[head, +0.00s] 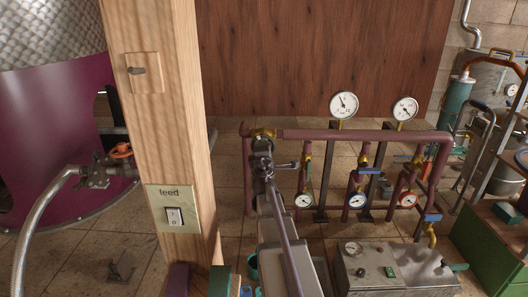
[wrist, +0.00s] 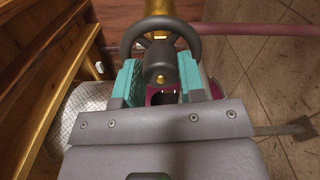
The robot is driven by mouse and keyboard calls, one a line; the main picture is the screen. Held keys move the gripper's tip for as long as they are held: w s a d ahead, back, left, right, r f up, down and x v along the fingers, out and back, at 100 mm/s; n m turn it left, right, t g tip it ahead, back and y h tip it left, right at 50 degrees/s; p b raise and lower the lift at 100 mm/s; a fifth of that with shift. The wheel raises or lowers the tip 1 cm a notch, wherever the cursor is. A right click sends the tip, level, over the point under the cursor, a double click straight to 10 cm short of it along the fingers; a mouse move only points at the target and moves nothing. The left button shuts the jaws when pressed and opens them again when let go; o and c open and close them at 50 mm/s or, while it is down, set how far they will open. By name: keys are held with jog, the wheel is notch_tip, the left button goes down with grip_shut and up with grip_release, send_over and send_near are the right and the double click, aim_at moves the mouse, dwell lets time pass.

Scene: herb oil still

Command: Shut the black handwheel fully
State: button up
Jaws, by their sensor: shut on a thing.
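The black handwheel (wrist: 124,36) shows at the top of the wrist view, with its dark round hub (wrist: 159,64) facing the camera. It sits in front of a brass valve body (wrist: 161,8). My gripper (wrist: 160,72) has its two teal finger pads on either side of the hub, at the lower part of the wheel, and is shut on the wheel. In the head view my gripper (head: 262,163) is at the left end of the dark red pipe, just below the brass valve (head: 263,134). The wheel is mostly hidden there by my gripper, and its turn position cannot be told.
The dark red pipe (head: 350,135) runs right past pressure gauges (head: 343,105) and smaller valves. A wooden post (head: 165,120) with a feed switch (head: 174,217) stands left of my arm. A metal control box (head: 368,268) is at the front right.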

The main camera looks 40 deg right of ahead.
jog(key=m, duration=0.5)
jog(key=shift+f, duration=0.1)
dwell(0.5)
jog(key=o, duration=0.9)
jog(key=shift+o, duration=0.2)
jog(key=v, duration=1)
jog(key=shift+s+a, duration=0.25)
jog(key=shift+s, duration=0.05)
